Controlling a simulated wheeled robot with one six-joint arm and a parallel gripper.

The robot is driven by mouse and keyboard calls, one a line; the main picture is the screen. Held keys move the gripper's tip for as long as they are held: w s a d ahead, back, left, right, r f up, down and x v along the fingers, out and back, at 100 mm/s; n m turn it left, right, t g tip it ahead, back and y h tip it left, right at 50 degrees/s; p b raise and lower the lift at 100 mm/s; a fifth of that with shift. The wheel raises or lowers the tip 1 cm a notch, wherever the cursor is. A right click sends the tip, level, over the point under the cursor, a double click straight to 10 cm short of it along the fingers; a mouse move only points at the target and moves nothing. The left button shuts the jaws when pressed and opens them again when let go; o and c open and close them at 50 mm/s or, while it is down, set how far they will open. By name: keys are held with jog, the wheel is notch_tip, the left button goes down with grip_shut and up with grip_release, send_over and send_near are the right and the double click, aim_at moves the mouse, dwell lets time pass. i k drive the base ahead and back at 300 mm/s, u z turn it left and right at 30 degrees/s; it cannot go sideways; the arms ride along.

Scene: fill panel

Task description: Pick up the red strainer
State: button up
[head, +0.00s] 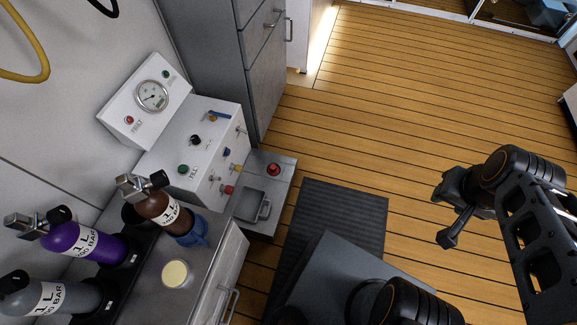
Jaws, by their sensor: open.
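A small red round piece (274,169) stands on the grey metal ledge (283,195) at the right end of the fill panel; it looks like the red strainer, but it is too small to be sure. A second small red fitting (228,190) sticks out of the panel's front. My gripper (447,210) is at the right, above the wooden floor, well apart from the ledge. Its dark fingers are open, and nothing shows between them.
The white fill panel (215,125) carries a gauge (151,96), knobs and fittings. Grey drawers (262,75) rise behind.

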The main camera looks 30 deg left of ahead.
aim_at(273, 169)
jog(key=u, duration=0.05)
jog(key=i, duration=1.4)
jog(key=u, duration=2.7)
